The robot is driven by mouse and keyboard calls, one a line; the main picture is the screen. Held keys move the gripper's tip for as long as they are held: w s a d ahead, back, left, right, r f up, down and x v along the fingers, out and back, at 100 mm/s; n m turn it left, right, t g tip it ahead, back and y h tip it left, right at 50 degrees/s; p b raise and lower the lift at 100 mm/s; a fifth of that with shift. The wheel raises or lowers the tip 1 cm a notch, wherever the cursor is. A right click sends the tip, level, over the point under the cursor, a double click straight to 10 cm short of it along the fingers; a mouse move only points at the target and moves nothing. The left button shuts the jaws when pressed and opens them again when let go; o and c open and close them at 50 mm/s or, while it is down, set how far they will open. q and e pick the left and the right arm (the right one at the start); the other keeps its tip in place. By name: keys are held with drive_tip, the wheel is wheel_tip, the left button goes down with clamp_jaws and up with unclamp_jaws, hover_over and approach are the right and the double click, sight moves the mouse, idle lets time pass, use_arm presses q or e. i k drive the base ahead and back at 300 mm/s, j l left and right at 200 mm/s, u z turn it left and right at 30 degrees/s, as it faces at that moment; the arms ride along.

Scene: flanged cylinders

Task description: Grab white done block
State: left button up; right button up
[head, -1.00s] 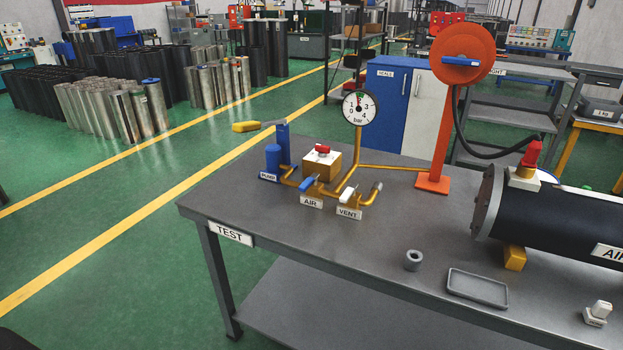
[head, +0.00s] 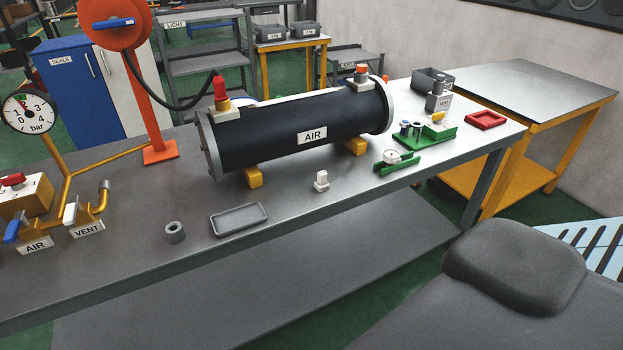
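The white block (head: 321,182) stands upright on the grey workbench (head: 285,220), in front of the black cylinder marked AIR (head: 300,130). It has a wider base and a narrower upper part. No lettering on it can be read now. Nothing touches it and it is fully visible. Neither of my grippers shows in the head view.
A grey tray (head: 238,218) and grey ring (head: 175,232) lie left of the block. Green fixtures (head: 400,162) and a red tray (head: 486,119) stand to its right. Valves with AIR and VENT labels (head: 87,229) are at far left. Bare bench lies before the block.

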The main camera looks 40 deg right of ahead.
sight(321, 185)
drive_tip(key=i+j, duration=0.2)
drive_tip(key=j, duration=0.15)
drive_tip(key=i+j, duration=0.2)
drive_tip(key=j, duration=0.15)
drive_tip(key=z, duration=2.5)
